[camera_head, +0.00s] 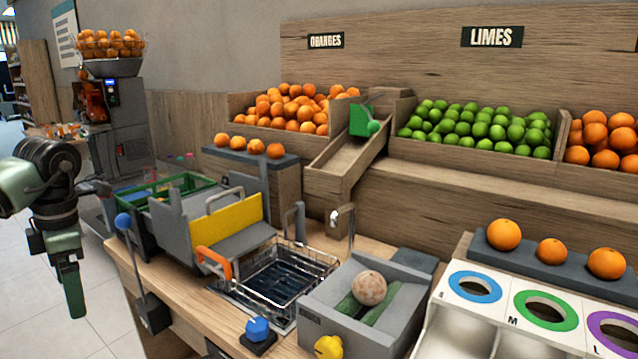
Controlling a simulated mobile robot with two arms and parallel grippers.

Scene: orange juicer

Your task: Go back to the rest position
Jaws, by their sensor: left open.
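My left gripper (70,277) hangs at the left side of the view, with its green fingers pointing down. It is open and nothing shows between its fingers. It is left of the wooden counter (172,328), over the pale tiled floor, apart from the things on the counter. My right gripper is not in view.
A blue-knobbed lever (123,222) stands at the counter's left edge, near my left gripper. A grey box machine with a yellow panel (228,224), a wire basket (285,272) and a grey tray holding a mottled ball (369,288) fill the counter. Sizing holes (545,311) are at right.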

